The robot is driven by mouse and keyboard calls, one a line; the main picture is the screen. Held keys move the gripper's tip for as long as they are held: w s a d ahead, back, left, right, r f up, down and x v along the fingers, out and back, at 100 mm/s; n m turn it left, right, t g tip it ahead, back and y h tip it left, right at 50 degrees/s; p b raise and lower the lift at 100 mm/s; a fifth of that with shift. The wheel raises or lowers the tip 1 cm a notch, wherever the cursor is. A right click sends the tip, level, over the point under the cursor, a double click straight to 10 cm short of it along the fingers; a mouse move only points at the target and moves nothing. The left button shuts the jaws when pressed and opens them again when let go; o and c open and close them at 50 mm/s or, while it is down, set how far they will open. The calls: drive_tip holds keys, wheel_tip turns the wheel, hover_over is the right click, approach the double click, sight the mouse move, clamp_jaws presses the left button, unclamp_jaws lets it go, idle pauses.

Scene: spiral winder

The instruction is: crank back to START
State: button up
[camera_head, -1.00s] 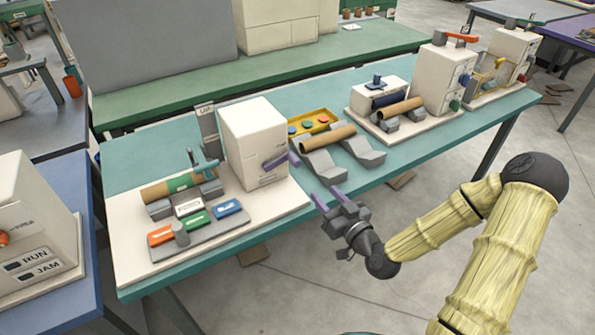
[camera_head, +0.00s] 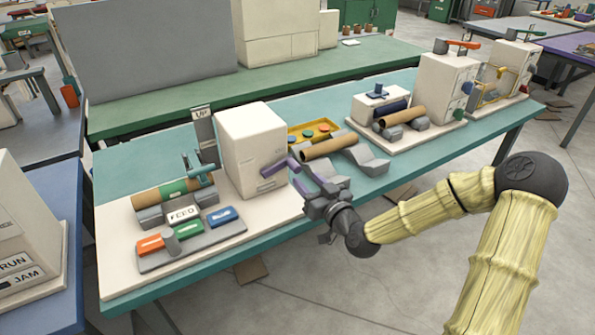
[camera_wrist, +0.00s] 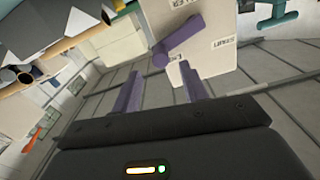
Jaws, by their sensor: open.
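The purple crank (camera_head: 273,168) is on the front of the white winder box (camera_head: 248,135), towards its right edge. In the wrist view the crank (camera_wrist: 178,40) slants across the lower part of the box face, beyond my fingertips and nearer the right finger. My gripper (camera_head: 294,171) is just right of the crank in the head view. Its two purple fingers are apart with nothing between them in the wrist view (camera_wrist: 161,82). I cannot tell if a finger touches the crank. Small labels show on the box face, too blurred to read surely.
Left of the box are a cardboard tube (camera_head: 160,196) on grey supports, a FEED plate (camera_head: 184,214) and orange, green and blue buttons. A second tube (camera_head: 331,146) lies on grey cradles at the right. The teal table's front edge (camera_head: 240,243) runs below my gripper.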

sight(298, 171)
drive_tip(key=x, duration=0.6)
drive_tip(key=shift+w, duration=0.1)
drive_tip(key=shift+a, duration=0.15)
drive_tip(key=shift+w, duration=0.1)
drive_tip(key=shift+c, duration=0.4)
drive_tip(key=shift+a, duration=0.1)
clamp_jaws()
